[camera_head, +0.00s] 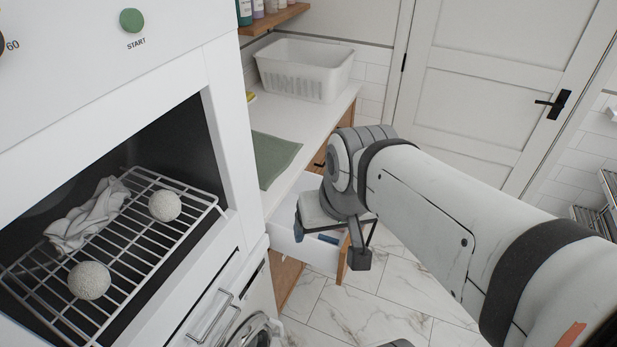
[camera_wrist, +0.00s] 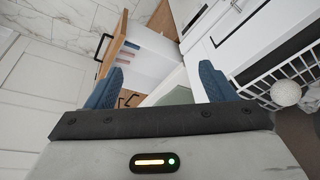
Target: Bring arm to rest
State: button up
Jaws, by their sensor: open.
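My gripper (camera_wrist: 160,88) is open, with its two blue fingers wide apart and nothing visible between them in the wrist view. In the head view my arm reaches in from the right, and its wrist is over an open drawer (camera_head: 291,247) below the counter. The gripper fingers are mostly hidden in the head view. The open drawer also shows past the fingers in the wrist view (camera_wrist: 152,64), with some items inside that are too small to name.
At left, an open compartment holds a wire rack (camera_head: 152,225) with two pale balls and a crumpled white cloth (camera_head: 88,213). A white basket (camera_head: 305,70) and a green mat (camera_head: 272,156) lie on the counter. A closed white door (camera_head: 480,90) stands behind; marble floor is clear below.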

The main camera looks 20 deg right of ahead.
jog(key=shift+s+d+n+h, duration=0.15)
jog(key=shift+d+n+h, duration=0.15)
jog(key=shift+d+n, duration=0.1)
